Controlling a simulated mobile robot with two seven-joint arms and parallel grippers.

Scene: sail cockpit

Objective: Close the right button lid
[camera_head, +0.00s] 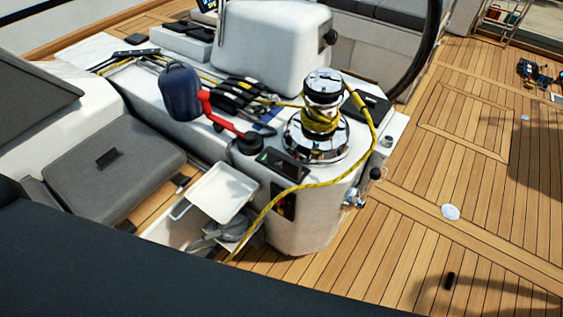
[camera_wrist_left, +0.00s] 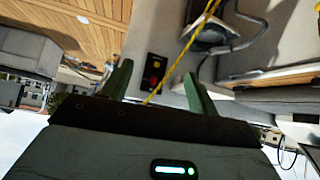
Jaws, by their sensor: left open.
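In the head view a small black panel with a greenish mark (camera_head: 283,165) lies on top of the white console, in front of the chrome winch (camera_head: 322,110). A dark button panel (camera_head: 283,201) sits on the console's side below it. In the left wrist view a black panel with red and yellow buttons (camera_wrist_left: 154,72) shows beyond my fingers. I cannot tell from these views which part is the right button lid, or its angle. Neither gripper shows in the head view.
A yellow rope (camera_head: 300,186) wraps the winch and hangs across the console's front near the side panel. The wooden deck (camera_head: 420,245) at right is largely clear.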

